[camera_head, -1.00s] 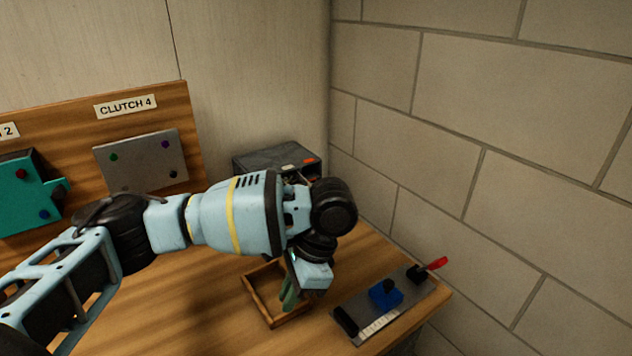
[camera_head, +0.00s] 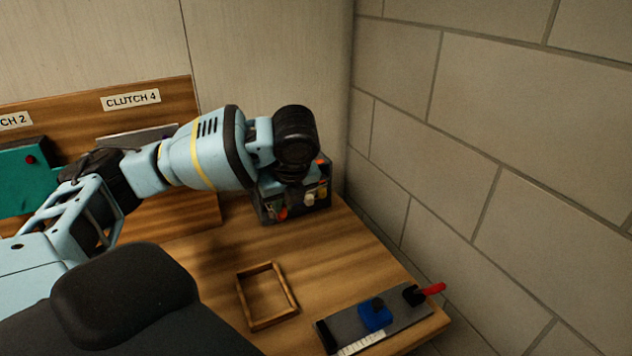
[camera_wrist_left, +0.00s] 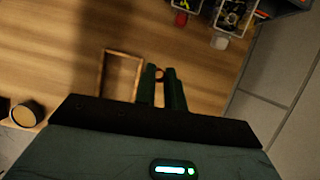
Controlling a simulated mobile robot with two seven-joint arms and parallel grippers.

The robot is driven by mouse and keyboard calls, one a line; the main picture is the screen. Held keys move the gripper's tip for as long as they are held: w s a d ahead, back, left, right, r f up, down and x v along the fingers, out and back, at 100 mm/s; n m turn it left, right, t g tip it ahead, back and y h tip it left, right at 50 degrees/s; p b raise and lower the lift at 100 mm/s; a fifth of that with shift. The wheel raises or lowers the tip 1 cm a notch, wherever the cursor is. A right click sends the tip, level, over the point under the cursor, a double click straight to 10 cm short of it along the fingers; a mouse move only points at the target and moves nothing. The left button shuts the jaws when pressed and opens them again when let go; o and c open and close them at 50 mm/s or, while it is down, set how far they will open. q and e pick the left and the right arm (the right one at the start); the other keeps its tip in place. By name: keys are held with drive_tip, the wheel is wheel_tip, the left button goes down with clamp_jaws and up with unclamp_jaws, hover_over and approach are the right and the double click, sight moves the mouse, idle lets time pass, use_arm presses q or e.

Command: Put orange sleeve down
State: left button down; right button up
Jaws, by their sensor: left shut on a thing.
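The orange sleeve (camera_wrist_left: 159,75) shows as a small orange-brown piece between the fingertips in the left wrist view. My left gripper (camera_wrist_left: 160,71) is shut on it, with its two green fingers on either side. The sleeve is above the wooden table, to the right of a small wooden frame (camera_wrist_left: 122,53) in that view. In the head view my left wrist hides the fingers and the sleeve, in front of the grey organiser box (camera_head: 267,205). My right gripper is not in view.
The organiser holds small red, white and yellow parts. The wooden frame (camera_head: 275,319) looks empty on the table. A grey plate with a blue block (camera_head: 375,315) and red-handled lever (camera_head: 432,289) lies at the right edge. Clutch boards stand at the back left.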

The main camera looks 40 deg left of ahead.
use_arm(q)
drive_tip(key=shift+w+a+r+m, duration=0.15)
drive_tip(key=shift+a+r+m, duration=0.05)
drive_tip(key=shift+a+m, duration=0.1)
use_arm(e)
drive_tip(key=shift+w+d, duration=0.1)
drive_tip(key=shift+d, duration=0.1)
use_arm(q)
drive_tip(key=shift+w, duration=0.1)
